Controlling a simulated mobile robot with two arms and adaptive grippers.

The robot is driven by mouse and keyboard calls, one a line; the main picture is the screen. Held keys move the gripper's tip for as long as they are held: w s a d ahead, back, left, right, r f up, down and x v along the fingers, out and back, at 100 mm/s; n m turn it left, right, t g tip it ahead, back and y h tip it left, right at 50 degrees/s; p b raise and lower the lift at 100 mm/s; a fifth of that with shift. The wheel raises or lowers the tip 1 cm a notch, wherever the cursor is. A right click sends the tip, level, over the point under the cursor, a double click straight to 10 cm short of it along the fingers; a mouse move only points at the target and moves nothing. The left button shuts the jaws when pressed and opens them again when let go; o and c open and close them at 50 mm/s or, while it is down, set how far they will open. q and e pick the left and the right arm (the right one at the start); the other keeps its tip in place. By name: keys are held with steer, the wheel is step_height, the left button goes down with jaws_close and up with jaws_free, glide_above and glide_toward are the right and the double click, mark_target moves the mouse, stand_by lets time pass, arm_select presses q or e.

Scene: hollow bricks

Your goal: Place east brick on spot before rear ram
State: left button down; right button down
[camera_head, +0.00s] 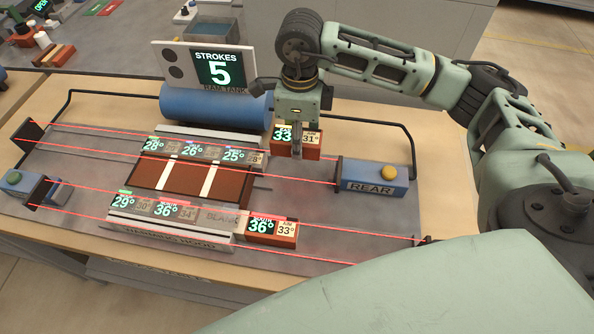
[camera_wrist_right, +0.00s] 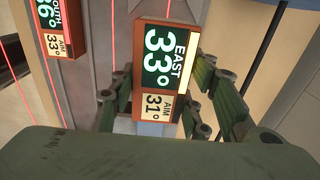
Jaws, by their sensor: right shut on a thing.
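The east brick (camera_head: 310,147) is a reddish-brown block whose display reads 33° with an aim of 31°. In the right wrist view the brick (camera_wrist_right: 160,75) shows the word EAST and sits between the finger pads. My right gripper (camera_head: 297,150) is shut on it, pointing down. I cannot tell whether the brick touches the metal bed. The rear ram (camera_head: 374,178) is a blue box labelled REAR with a yellow knob, to the right of and nearer than the brick. Bare metal bed (camera_head: 305,185) lies left of the ram. My left gripper is not in view.
The south brick (camera_head: 272,231), reading 36° with aim 33°, stands at the front row's right end. Several display bricks (camera_head: 193,151) line the back row. A blue tank (camera_head: 215,107) and a STROKES 5 sign (camera_head: 219,67) stand behind. Red beams cross the bed.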

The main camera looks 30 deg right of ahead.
steer(key=p, duration=0.2)
glide_above(299, 174)
step_height(299, 174, down, 5)
steer(key=shift+f, duration=0.1)
steer(key=shift+f+p, duration=0.4)
steer(key=shift+f, duration=2)
steer(key=c, duration=1)
jaws_free()
